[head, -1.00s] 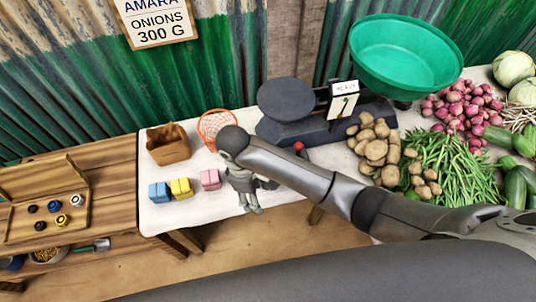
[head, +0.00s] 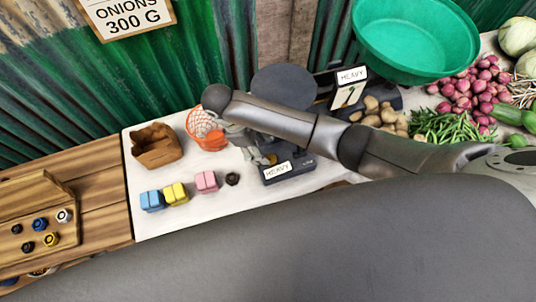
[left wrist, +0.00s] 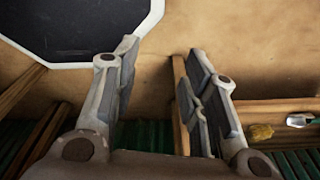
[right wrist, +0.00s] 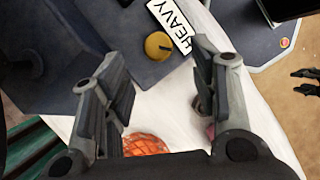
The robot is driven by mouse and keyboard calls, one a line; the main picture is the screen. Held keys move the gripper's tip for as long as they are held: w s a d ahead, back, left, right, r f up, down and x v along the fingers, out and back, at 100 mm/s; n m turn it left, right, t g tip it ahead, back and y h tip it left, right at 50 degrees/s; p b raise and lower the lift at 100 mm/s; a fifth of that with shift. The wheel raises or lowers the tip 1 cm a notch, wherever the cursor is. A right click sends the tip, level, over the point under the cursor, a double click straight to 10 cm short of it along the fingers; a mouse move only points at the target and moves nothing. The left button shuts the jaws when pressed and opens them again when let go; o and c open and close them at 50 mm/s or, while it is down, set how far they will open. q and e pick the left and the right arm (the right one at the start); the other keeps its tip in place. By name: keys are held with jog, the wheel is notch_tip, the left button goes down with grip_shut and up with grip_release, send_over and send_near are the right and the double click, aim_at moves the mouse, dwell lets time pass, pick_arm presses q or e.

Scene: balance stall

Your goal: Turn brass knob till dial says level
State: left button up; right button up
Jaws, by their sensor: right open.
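The brass knob (right wrist: 158,46) shows in the right wrist view as a round yellow cap on the dark base of the scale (right wrist: 110,55). A white HEAVY label (right wrist: 175,22) is beside it. In the head view the dial (head: 346,96) sits below another HEAVY sign, with a dark slanted needle. My right gripper (head: 258,150) is over the front left of the scale; in the right wrist view its open, empty fingers (right wrist: 163,88) are apart from the knob, which lies beyond them. My left gripper (left wrist: 158,85) is open and empty over the floor.
An orange net basket (head: 205,130) is just left of my right gripper. Pink (head: 206,182), yellow and blue blocks and a small black piece (head: 232,179) lie on the white table. Potatoes (head: 385,113) and a green basin (head: 415,45) crowd the scale's right.

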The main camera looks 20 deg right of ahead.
aim_at(271, 158)
jog(key=x, duration=0.4)
jog(key=shift+d+f+p, duration=0.2)
jog(key=shift+f+p, duration=0.15)
jog(key=shift+x, duration=0.9)
jog(key=c, duration=0.5)
pick_arm(q)
jog(key=shift+w+r, duration=0.1)
jog(key=shift+r, duration=0.3)
pick_arm(e)
jog(key=c, duration=0.5)
